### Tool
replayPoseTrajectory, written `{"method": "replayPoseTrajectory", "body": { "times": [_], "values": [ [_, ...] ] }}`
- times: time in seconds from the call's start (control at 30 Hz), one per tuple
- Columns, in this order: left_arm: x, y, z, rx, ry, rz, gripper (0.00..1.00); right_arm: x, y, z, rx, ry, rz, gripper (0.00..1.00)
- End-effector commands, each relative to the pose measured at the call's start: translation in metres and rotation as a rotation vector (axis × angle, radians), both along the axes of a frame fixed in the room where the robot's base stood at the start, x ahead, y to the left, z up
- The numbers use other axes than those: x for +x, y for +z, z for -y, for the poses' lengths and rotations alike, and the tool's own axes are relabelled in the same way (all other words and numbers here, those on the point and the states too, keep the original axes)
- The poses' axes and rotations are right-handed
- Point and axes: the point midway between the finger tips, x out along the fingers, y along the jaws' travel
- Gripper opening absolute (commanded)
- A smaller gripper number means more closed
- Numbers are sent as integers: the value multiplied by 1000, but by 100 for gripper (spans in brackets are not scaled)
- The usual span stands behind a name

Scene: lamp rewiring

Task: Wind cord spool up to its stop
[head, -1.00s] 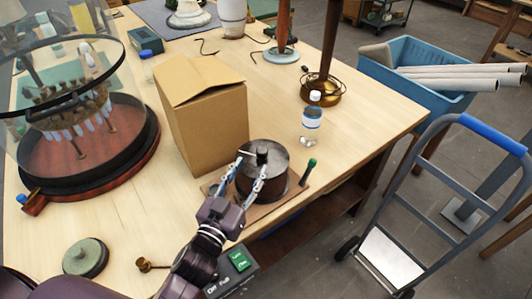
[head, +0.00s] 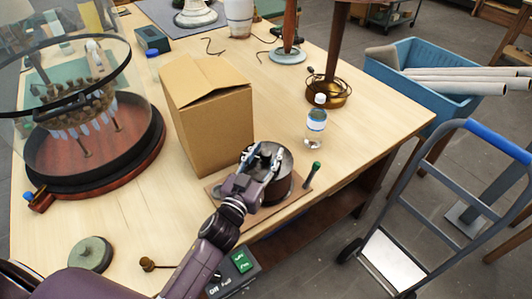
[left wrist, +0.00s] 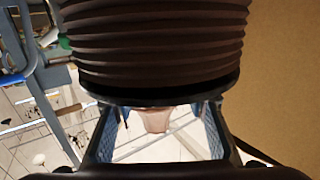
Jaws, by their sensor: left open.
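The cord spool (head: 283,182) is a dark drum with a grey top, standing on a flat brown base (head: 215,188) at the table's front edge. A green-tipped post (head: 312,172) rises from the base's right end. My left gripper (head: 266,154) is open at the spool's upper left, its fingers over part of the top and hiding the knob there. In the left wrist view the ribbed spool (left wrist: 155,45) fills the upper middle, with my open fingers (left wrist: 158,112) below its dark rim. Contact cannot be told. My right gripper is not in view.
A cardboard box (head: 210,120) stands close behind the spool. A water bottle (head: 316,122) is behind the post. A glass-domed display (head: 90,150) stands at left.

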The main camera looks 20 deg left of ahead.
Motion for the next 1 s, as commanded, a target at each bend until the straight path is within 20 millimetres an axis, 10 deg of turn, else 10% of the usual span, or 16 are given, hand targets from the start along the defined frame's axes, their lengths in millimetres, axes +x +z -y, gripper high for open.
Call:
{"method": "replayPoseTrajectory", "body": {
  "times": [0.43,1.0],
  "values": [
    [0,0,0,0,0,0,0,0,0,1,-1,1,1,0],
    [0,3,-1,6,-65,1,0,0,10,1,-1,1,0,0]
  ]
}}
